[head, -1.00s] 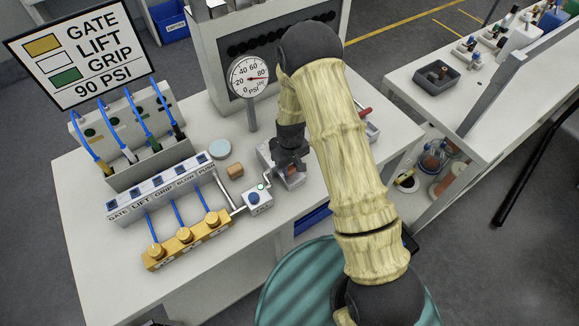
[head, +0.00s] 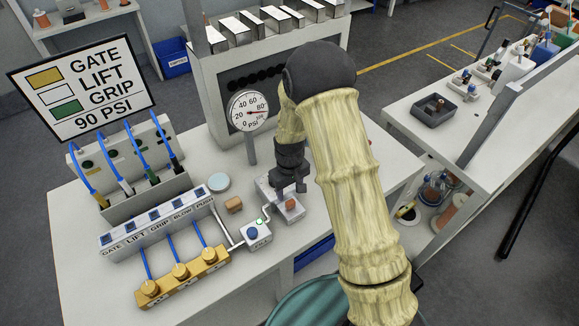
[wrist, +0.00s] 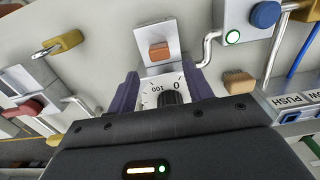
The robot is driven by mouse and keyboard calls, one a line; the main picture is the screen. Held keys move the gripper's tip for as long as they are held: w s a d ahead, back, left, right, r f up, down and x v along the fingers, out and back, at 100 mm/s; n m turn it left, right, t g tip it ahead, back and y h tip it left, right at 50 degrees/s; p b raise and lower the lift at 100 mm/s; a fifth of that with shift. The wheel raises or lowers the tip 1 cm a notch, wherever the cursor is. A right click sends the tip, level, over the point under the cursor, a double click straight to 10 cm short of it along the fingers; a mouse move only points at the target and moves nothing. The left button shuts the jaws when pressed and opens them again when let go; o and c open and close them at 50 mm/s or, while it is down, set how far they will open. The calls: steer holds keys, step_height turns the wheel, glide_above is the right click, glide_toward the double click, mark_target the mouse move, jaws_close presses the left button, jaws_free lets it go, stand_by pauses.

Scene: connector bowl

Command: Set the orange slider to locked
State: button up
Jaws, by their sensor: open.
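The orange slider (head: 290,203) is a small block on a light metal plate on the bench. In the wrist view the orange slider (wrist: 160,52) sits on its silver plate (wrist: 172,34), just beyond my fingertips. My gripper (head: 289,186) points down close above the slider in the head view. In the wrist view my gripper (wrist: 162,80) is open and empty, its two purple fingers apart. A black knob (wrist: 170,97) with a 0 to 100 dial shows between the fingers. I cannot read any locked mark by the slider.
A KILL box (head: 257,235) with a blue button and a wooden block (head: 233,204) stand left of the slider. Behind is a pressure gauge (head: 247,110) on a post. A yellow padlock-like piece (wrist: 58,44) and a red handle (wrist: 25,110) show in the wrist view.

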mark_target(290, 201)
step_height(290, 201, up, 12)
steer(key=b, duration=0.2)
steer(key=shift+f, duration=0.2)
stand_by(0.3)
steer(key=s+d+r+m+t, duration=0.1)
steer(key=s+d+r+m, duration=0.1)
steer(key=s+d, duration=0.3)
steer(key=s+d+r+m+t, duration=0.1)
steer(key=s+d+m, duration=0.3)
steer(key=s, duration=0.6)
steer(key=shift+s+d+r+t, duration=0.3)
steer(key=shift+s+d+r, duration=0.1)
steer(key=shift+d+r, duration=0.55)
stand_by(1.7)
